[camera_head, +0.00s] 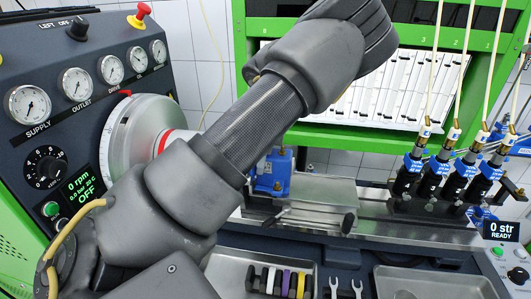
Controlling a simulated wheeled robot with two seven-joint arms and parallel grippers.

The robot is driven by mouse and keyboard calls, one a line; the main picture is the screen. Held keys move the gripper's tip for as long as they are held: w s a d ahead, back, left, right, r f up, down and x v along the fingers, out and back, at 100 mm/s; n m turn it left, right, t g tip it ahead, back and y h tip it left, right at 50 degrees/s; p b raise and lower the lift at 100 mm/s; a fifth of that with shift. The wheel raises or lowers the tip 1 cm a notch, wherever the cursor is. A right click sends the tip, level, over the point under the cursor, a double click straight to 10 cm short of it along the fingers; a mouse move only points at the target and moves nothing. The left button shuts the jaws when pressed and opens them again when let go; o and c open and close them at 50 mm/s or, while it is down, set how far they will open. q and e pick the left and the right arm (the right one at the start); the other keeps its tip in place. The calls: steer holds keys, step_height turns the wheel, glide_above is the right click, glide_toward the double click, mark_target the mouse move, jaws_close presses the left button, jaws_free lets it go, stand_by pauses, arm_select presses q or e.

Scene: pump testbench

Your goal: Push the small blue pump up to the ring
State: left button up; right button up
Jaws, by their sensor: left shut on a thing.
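The small blue pump (272,172) stands on the bench bed behind my left arm, near the middle of the camera_head view. Its left side is hidden by the arm. The red ring (172,141) shows at the right end of the large grey round drive housing, left of the pump. My arm covers the space between them, so I cannot tell whether they touch. My left arm crosses from the lower left to the top centre. Its gripper is mostly hidden behind the arm, at the pump, and is shut on it. My right gripper does not show.
The gauge panel (75,85) stands at the left. Several blue and black injectors (437,172) with thin lines hang at the right. A tray (240,262) holds coloured pieces in front, beside two wrenches (345,288) and a bare metal tray (432,283). A green rack (243,45) stands behind.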

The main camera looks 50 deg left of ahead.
arm_select(q)
steer(key=shift+s+a, duration=0.15)
steer(key=shift+a, duration=0.05)
steer(key=o, duration=1.7)
steer(key=shift+s+a, duration=0.1)
steer(key=shift+s, duration=0.05)
steer(key=shift+r, duration=0.15)
steer(key=shift+w+r, duration=0.2)
steer(key=shift+r, duration=0.2)
steer(key=r, duration=0.3)
steer(key=r+b, duration=0.1)
steer(key=r, duration=0.2)
steer(key=d+r+b, duration=0.1)
steer(key=r, duration=0.2)
steer(key=shift+w+r, duration=0.2)
steer(key=shift+r, duration=0.15)
